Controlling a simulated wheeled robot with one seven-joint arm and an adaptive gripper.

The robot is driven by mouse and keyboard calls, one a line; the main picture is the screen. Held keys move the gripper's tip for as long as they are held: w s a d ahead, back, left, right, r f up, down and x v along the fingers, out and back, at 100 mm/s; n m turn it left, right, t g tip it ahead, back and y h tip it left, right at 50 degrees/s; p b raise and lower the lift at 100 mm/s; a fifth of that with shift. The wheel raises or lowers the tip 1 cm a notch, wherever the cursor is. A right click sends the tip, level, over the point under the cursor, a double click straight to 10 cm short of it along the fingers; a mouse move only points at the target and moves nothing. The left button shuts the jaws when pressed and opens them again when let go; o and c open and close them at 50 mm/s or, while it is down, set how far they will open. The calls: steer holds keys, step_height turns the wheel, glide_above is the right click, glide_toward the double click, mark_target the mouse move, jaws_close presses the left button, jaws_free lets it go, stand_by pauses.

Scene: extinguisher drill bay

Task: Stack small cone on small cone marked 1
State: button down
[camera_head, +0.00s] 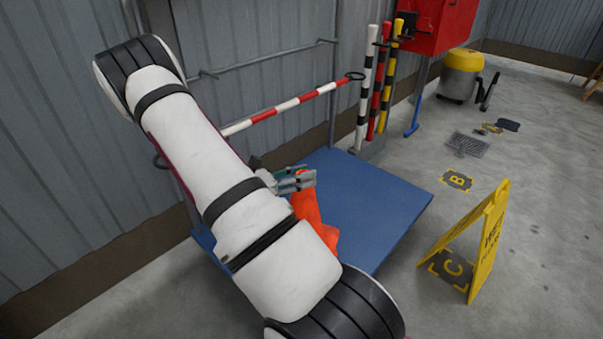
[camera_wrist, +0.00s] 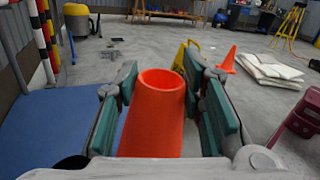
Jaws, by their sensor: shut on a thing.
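An orange cone (camera_head: 308,210) is at the blue platform, partly hidden behind my arm in the head view. In the wrist view this cone (camera_wrist: 155,122) lies between the green pads of my gripper (camera_wrist: 165,98), its open top pointing away. My gripper (camera_head: 293,181) is shut on the cone near its top. I cannot tell whether its base touches the platform. Another orange cone (camera_wrist: 228,60) stands on the floor farther off in the wrist view. No number mark shows on either cone.
The blue platform (camera_head: 375,205) has bare room on its right. A yellow folding sign (camera_head: 488,240) stands on the floor to its right. Striped posts (camera_head: 366,85) and a striped bar (camera_head: 290,104) are behind. White folded sheets (camera_wrist: 268,70) lie near the far cone.

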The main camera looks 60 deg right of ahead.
mark_target(292, 200)
steer(key=shift+f+b, duration=2.05)
steer(key=shift+f, duration=2)
steer(key=c, duration=1)
jaws_free()
steer(key=v, duration=1.2)
